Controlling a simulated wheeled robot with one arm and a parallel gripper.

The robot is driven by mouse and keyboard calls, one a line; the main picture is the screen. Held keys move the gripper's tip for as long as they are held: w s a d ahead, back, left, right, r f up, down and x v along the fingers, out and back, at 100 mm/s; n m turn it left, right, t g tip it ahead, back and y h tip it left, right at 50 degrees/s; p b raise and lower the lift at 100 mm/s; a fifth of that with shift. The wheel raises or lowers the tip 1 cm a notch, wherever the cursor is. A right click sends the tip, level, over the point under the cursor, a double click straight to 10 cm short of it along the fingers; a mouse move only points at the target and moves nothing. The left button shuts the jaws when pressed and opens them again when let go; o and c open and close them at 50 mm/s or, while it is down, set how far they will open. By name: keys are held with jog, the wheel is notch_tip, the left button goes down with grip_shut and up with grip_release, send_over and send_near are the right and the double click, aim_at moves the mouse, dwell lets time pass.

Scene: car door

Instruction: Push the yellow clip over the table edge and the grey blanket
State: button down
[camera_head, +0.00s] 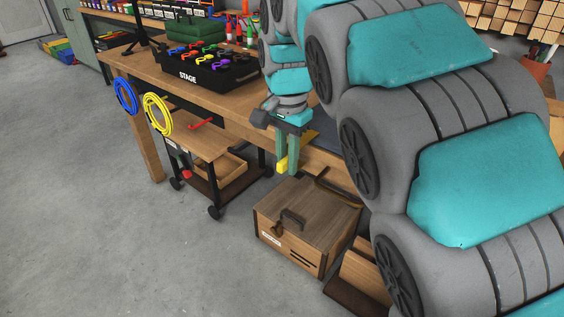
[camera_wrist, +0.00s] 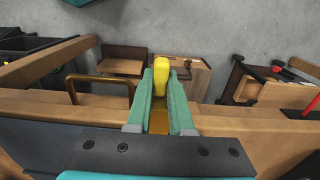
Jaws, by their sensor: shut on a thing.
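The yellow clip (camera_wrist: 162,68) is between the two green fingers of my gripper (camera_wrist: 162,90), which is shut on it. In the head view, yellow (camera_head: 282,164) shows beside my gripper (camera_head: 287,168), whose fingers point down at the front edge of the wooden table (camera_head: 130,67). A dark grey patch (camera_head: 323,124) on the tabletop right of my gripper looks like the grey blanket, mostly hidden by my arm. Whether the clip touches the edge or the blanket cannot be told.
A wooden box (camera_head: 310,215) with a handle stands on the floor below my gripper. A wheeled cart (camera_head: 205,150) is to its left. A black STAGE tray (camera_head: 200,75) sits on the table. Blue (camera_head: 125,96) and yellow (camera_head: 157,114) coils hang at the left edge.

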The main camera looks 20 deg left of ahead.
jog(key=shift+w+d+p, duration=0.15)
jog(key=shift+w+d, duration=0.1)
jog(key=shift+w, duration=0.35)
jog(key=shift+w+d+p, duration=0.1)
jog(key=shift+w+d, duration=0.15)
jog(key=shift+w, duration=0.4)
jog(key=shift+w+d+p, duration=0.15)
jog(key=shift+w+d, duration=0.1)
jog(key=shift+w, duration=0.35)
jog(key=c, duration=0.7)
grip_release()
jog(key=shift+c, duration=0.2)
jog(key=shift+r, duration=0.1)
